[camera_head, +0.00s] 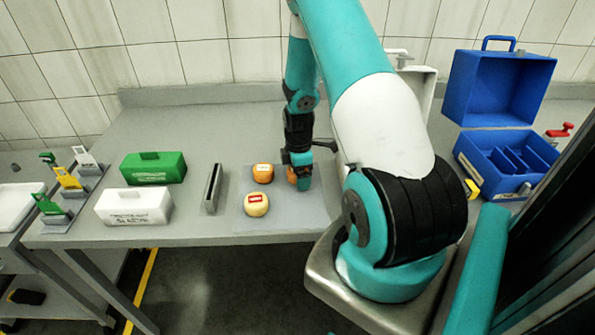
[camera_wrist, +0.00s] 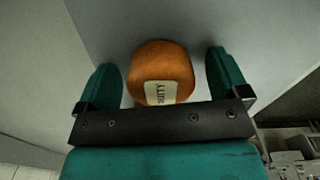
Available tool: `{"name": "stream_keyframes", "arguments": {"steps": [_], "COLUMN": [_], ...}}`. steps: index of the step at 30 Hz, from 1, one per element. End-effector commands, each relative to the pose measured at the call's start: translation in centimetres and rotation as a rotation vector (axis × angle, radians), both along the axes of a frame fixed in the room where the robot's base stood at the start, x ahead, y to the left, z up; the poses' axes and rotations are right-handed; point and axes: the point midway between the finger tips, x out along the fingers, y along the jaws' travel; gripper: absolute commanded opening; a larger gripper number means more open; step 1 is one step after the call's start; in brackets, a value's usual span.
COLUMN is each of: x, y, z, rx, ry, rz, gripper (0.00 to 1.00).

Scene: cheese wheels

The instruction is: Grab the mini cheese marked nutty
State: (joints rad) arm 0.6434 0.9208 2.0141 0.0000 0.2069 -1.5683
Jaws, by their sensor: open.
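An orange mini cheese (camera_wrist: 163,65) with a pale label that appears to read "NUTTY" sits between the two teal fingers of my gripper (camera_wrist: 164,78) in the wrist view. The fingers are open, with a gap on each side of the cheese. In the head view my gripper (camera_head: 299,172) is low over the grey mat, and an orange cheese (camera_head: 304,184) shows partly hidden behind it. Another orange cheese (camera_head: 263,173) with a label stands just left of it. A pale yellow cheese (camera_head: 256,205) with a red-edged label stands nearer the front.
The cheeses stand on a grey mat (camera_head: 285,222) on the table. To the left are a narrow grey holder (camera_head: 212,188), a white box (camera_head: 135,206) and a green box (camera_head: 153,168). An open blue toolbox (camera_head: 497,160) is at the right. Bare table lies behind the mat.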

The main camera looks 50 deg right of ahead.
Motion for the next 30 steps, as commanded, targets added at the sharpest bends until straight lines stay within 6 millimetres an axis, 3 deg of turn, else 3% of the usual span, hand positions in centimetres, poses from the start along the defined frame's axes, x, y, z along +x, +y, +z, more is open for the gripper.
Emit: {"name": "stream_keyframes", "arguments": {"steps": [7, 14, 25, 30], "x": [0.0, 0.0, 0.0, 0.1], "y": [0.0, 0.0, 0.0, -0.1], "z": [-0.2, -0.1, 0.2, 2.1], "rx": [-0.001, -0.001, -0.001, -0.003], "ry": [-0.001, -0.001, -0.002, -0.004], "rz": [0.0, 0.0, 0.0, 0.0], "gripper": [0.91, 0.38, 0.37, 0.37]}}
